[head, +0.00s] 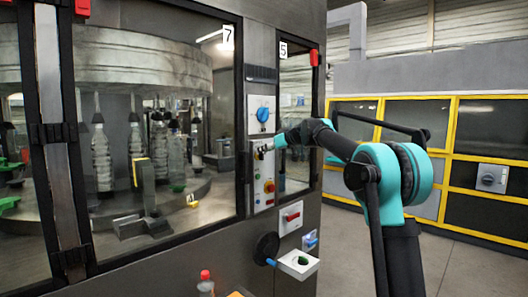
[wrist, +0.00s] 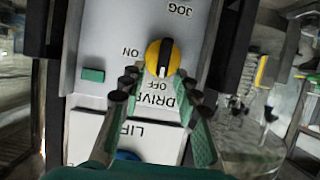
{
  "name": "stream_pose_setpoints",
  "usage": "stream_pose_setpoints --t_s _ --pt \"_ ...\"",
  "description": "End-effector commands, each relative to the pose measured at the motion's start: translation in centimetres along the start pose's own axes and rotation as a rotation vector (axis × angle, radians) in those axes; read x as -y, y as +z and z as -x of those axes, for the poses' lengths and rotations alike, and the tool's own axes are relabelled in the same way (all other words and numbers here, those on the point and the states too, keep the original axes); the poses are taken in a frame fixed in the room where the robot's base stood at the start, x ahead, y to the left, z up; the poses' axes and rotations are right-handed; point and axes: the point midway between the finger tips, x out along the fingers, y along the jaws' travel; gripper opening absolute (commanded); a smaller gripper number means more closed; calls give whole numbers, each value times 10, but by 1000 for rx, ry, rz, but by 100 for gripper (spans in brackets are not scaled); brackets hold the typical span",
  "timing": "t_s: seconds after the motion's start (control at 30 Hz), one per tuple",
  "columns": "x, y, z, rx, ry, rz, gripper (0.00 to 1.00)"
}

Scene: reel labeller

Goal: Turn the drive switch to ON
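The drive switch (wrist: 163,58) is a round yellow knob with a black bar, on a light panel in the wrist view. The lettering appears upside down: ON is to the knob's left, OFF and DRIVE below it, JOG above. The black bar runs roughly up and down in the picture, in line with OFF rather than ON. My gripper (wrist: 158,77) is open and empty, its fingertips at the lower left and lower right of the knob; contact cannot be told. In the head view my gripper (head: 262,150) is at the control panel and hides the switch.
A LIFT plate (wrist: 150,136) lies below the switch in the wrist view, and a green button (wrist: 93,75) to its left. In the head view, a blue dial (head: 262,114) is above my gripper and a red switch (head: 291,216) below. Glass doors (head: 140,120) stand left.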

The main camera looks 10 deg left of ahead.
Motion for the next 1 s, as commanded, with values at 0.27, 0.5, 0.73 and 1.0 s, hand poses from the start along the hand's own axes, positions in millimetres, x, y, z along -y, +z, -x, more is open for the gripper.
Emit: stream_pose_setpoints --t_s 0.27,0.5,0.73,1.0 --pt "0 0 -6 0 0 0 32" --pt "0 0 -6 0 0 0 16" --pt "0 0 -6 0 0 0 0" --pt "-1 0 -6 0 -6 -15 0"
